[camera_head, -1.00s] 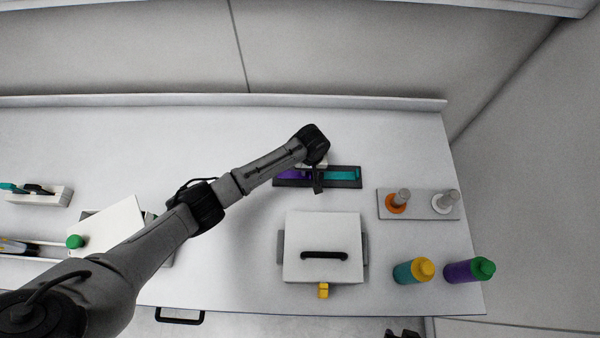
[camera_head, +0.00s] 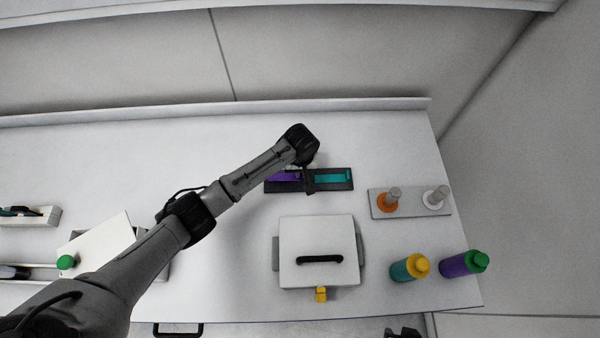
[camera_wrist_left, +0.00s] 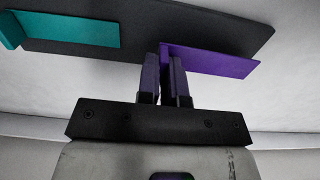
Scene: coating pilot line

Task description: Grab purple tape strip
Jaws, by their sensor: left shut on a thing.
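The purple tape strip (camera_head: 284,176) lies at the left part of a dark holder (camera_head: 330,185) on the bench. It also shows in the left wrist view (camera_wrist_left: 215,62), with its near end between my fingers. My left gripper (camera_wrist_left: 164,62) is shut on that end; in the head view the gripper (camera_head: 308,180) is mostly hidden under my wrist. A teal strip (camera_head: 332,175) lies at the other end of the holder and shows in the wrist view (camera_wrist_left: 70,29). My right gripper does not show.
A white box with a black handle (camera_head: 320,235) stands just in front of the holder. A grey plate with orange and white rings on pegs (camera_head: 411,204) and two bottles (camera_head: 410,268) are to the right. The bench behind the holder is clear.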

